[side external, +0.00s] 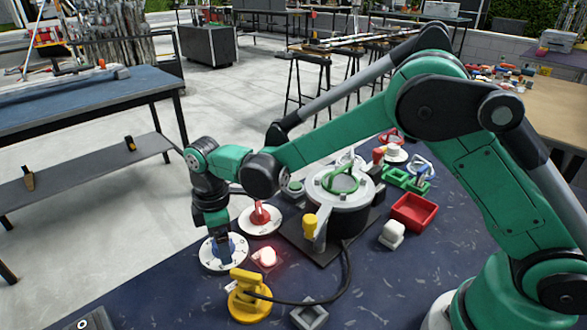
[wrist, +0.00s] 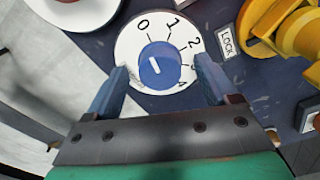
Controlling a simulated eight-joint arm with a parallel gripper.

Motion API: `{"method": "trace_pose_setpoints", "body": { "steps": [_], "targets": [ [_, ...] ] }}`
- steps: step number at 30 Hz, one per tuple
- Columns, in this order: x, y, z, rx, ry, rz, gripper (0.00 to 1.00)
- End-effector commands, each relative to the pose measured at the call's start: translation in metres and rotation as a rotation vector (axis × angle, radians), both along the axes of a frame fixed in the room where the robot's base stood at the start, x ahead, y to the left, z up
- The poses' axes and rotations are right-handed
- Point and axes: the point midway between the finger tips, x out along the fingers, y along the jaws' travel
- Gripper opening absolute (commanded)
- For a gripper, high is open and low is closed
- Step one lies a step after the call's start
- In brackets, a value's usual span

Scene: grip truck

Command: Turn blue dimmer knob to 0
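The blue dimmer knob (wrist: 168,72) sits at the centre of a white round dial (wrist: 128,49) with printed numbers, 0 at the upper left, then 1, 2 and on to 4 at the lower right. A short white mark on the knob slants up and left, roughly towards 0; exact alignment is hard to tell. My gripper (wrist: 161,76) is open, its fingers on either side of the knob with gaps between. In the side external view, my gripper (side external: 221,236) points down over the white dial (side external: 211,262); the blue knob (side external: 237,247) is partly hidden there.
A red knob on a white dial (side external: 260,222) stands close behind. A yellow handle device (side external: 249,297) is close in front, beside a LOCK label (wrist: 229,41). A glowing red-white button (side external: 265,257) is to the right. A large white round device (side external: 341,190) stands farther right.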

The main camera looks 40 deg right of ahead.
Motion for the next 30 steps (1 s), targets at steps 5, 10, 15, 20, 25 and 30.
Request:
{"method": "trace_pose_setpoints", "body": {
  "steps": [5,10,15,20,25,30],
  "targets": [
    [0.000,0.000,0.000,0.000,0.000,-0.001,0.80],
    [0.000,0.000,0.005,0.000,0.000,-0.001,0.80],
    [0.000,0.000,0.031,0.000,0.000,-0.001,0.80],
    [0.000,0.000,0.050,0.000,0.000,0.000,0.80],
    [0.000,0.000,0.056,0.000,0.000,0.000,0.80],
    [0.000,0.000,0.056,0.000,0.000,-0.001,0.80]
  ]
}}
